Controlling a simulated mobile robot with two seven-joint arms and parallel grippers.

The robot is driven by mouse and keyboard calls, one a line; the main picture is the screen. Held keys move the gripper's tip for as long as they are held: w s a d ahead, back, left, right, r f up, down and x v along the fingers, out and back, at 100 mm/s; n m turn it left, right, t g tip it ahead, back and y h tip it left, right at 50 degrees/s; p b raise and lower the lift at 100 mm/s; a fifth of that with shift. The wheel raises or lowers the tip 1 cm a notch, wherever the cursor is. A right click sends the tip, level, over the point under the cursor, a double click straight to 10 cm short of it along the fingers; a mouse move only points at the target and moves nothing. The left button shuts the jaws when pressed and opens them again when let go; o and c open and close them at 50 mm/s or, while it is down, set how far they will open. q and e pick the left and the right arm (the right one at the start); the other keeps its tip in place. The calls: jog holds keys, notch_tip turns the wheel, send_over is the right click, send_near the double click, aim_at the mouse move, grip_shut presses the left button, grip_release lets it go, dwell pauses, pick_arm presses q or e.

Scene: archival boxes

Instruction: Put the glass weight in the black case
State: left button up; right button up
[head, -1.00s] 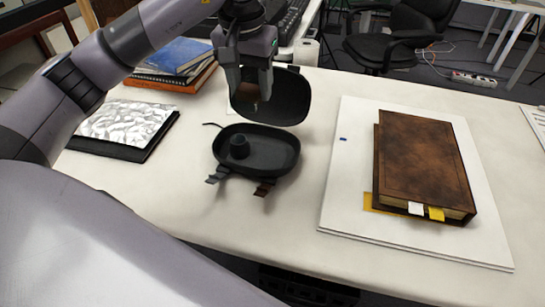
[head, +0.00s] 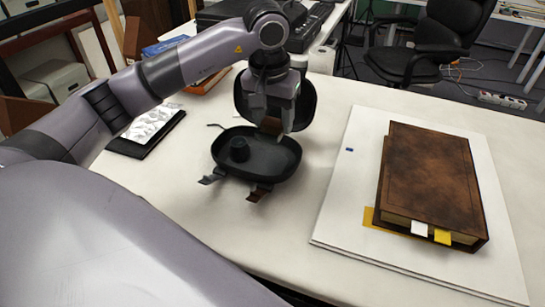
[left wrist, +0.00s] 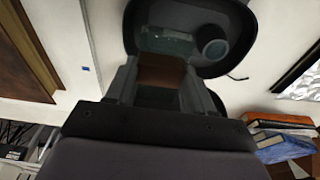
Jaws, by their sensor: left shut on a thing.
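The black case (head: 262,160) lies open on the table, lid (head: 306,106) raised at the back. A small dark round cup (head: 239,149) stands at the left inside its base; in the left wrist view the case (left wrist: 235,30) and cup (left wrist: 212,47) show beyond the fingers. My left gripper (head: 274,124) is over the rear part of the base, in front of the lid. It is shut on the glass weight (left wrist: 165,40), a clear block with a brown band (left wrist: 161,74) between the fingers. I cannot tell whether the weight touches the case floor. My right gripper is out of view.
A thick brown book (head: 435,180) lies on a white board (head: 340,220) at the right. A black folder (head: 147,132) lies left. The table front is clear.

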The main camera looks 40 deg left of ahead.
aim_at(275, 165)
pick_arm(q)
notch_tip(275, 165, down, 10)
jog(key=shift+f+b, duration=0.2)
jog(key=shift+b, duration=0.15)
jog(key=o, duration=1)
jog(key=shift+o, duration=0.2)
jog(key=shift+r, duration=0.1)
jog(key=r, duration=0.3)
jog(key=s+r, duration=0.1)
jog(key=r, duration=0.3)
jog(key=r+p, duration=0.1)
jog(key=r, duration=0.3)
jog(key=shift+s+d, duration=0.2)
jog(key=shift+s, duration=0.05)
jog(key=shift+s+r, duration=0.1)
jog(key=shift+r, duration=0.3)
